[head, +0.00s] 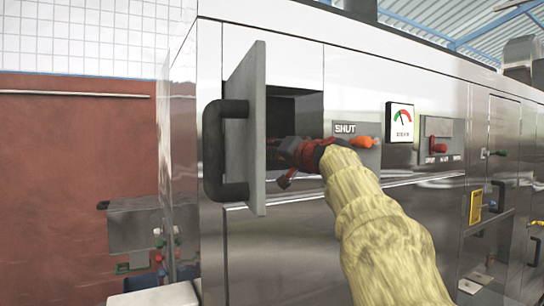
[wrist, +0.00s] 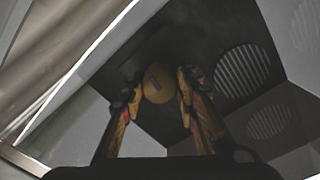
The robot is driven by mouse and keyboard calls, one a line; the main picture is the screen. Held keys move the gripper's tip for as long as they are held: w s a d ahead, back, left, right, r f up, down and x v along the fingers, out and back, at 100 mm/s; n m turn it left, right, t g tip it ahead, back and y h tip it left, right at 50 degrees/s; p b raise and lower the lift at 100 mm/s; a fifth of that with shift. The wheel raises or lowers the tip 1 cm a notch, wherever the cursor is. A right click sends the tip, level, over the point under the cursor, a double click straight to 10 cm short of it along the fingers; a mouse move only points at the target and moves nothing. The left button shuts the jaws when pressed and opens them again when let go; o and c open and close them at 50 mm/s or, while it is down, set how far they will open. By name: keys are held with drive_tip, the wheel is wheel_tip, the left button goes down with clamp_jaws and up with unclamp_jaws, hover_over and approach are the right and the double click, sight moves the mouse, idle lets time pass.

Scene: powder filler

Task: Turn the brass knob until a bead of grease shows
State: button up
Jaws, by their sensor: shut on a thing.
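The brass knob (wrist: 159,83) shows in the wrist view as a round yellow disc with a dark slot-like mark on its face. My gripper (wrist: 157,88) has a finger on each side of it and is shut on it. In the head view my gripper (head: 290,152), red and dark, reaches into an open compartment behind a hinged door. The knob is hidden there by the gripper and the door. I cannot make out any grease bead in either view.
The grey door (head: 258,110) with a black handle (head: 212,150) stands open just left of my gripper. Right of the opening are an orange lever (head: 362,142) by a SHUT label, a gauge (head: 400,122) and a red lever (head: 437,146). Round louvred vents (wrist: 242,72) show inside.

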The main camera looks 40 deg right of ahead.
drive_tip(key=m, duration=0.5)
drive_tip(key=shift+m, duration=0.3)
drive_tip(key=shift+m+p, duration=0.4)
drive_tip(key=shift+m, duration=1.5)
drive_tip(key=shift+f, duration=0.1)
drive_tip(key=o, duration=1.2)
drive_tip(key=shift+c, duration=0.2)
drive_tip(key=shift+s, duration=0.1)
drive_tip(key=v, duration=1.1)
drive_tip(key=shift+s, duration=0.4)
